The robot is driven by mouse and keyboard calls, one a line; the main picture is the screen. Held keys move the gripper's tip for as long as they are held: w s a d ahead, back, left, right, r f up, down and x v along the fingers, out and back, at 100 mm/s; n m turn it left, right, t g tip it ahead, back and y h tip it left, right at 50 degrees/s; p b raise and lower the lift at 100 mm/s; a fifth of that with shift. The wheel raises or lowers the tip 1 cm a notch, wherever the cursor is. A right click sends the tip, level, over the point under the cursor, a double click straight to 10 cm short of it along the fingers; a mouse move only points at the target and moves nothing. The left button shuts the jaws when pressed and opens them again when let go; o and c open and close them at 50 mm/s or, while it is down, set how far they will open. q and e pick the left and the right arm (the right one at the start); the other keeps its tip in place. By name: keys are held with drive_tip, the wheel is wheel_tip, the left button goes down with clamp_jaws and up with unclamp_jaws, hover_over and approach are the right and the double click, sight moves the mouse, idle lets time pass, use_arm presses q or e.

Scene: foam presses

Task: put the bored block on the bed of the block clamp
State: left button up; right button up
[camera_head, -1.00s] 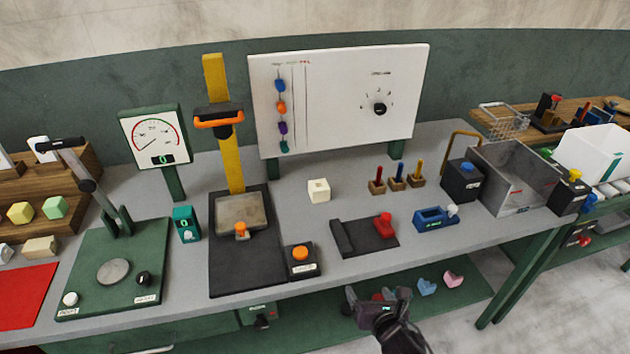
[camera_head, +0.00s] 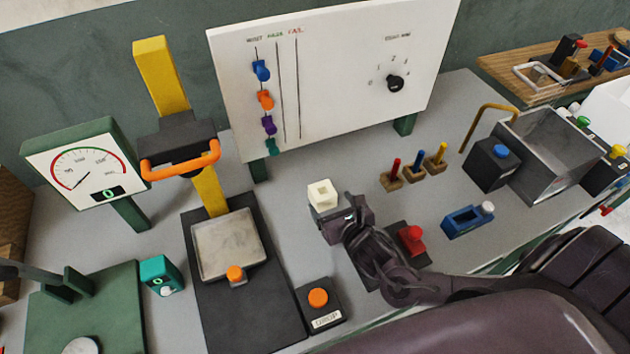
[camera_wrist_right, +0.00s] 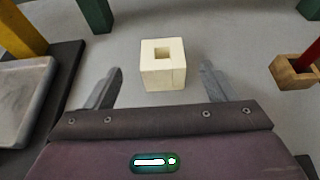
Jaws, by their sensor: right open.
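The bored block is a cream cube (camera_head: 322,195) with a square hole in its top. It stands on the grey table just beyond my right gripper (camera_head: 336,212). In the right wrist view the block (camera_wrist_right: 162,65) lies ahead, between the lines of the two fingers, and my right gripper (camera_wrist_right: 160,85) is open and empty. The block clamp appears to be the dark low fixture with a red knob (camera_head: 411,239); my right arm covers much of it, including most of its bed. My left gripper is not seen.
A press with a yellow column (camera_head: 160,75) and grey plate (camera_head: 228,245) stands left of the block. A dark box with an orange button (camera_head: 318,298) is in front. Wooden stands with coloured pegs (camera_head: 416,170) and a blue fixture (camera_head: 466,220) are at the right.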

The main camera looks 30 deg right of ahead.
sight(321, 189)
drive_tip(key=shift+x, duration=0.8)
drive_tip(key=shift+w+p, duration=0.3)
drive_tip(key=shift+p, duration=0.05)
drive_tip(key=p+x, duration=0.1)
drive_tip(key=x, duration=0.3)
drive_tip(key=shift+w+d+f, duration=0.1)
drive_tip(key=shift+d+f, duration=0.1)
drive_tip(key=shift+f, duration=0.05)
drive_tip(key=shift+w+f, duration=0.2)
drive_tip(key=shift+w, duration=0.1)
drive_tip(key=shift+s, duration=0.1)
drive_tip(key=c, duration=1.1)
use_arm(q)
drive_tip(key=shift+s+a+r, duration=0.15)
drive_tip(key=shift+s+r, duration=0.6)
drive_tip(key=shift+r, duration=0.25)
use_arm(e)
drive_tip(key=shift+r, duration=0.15)
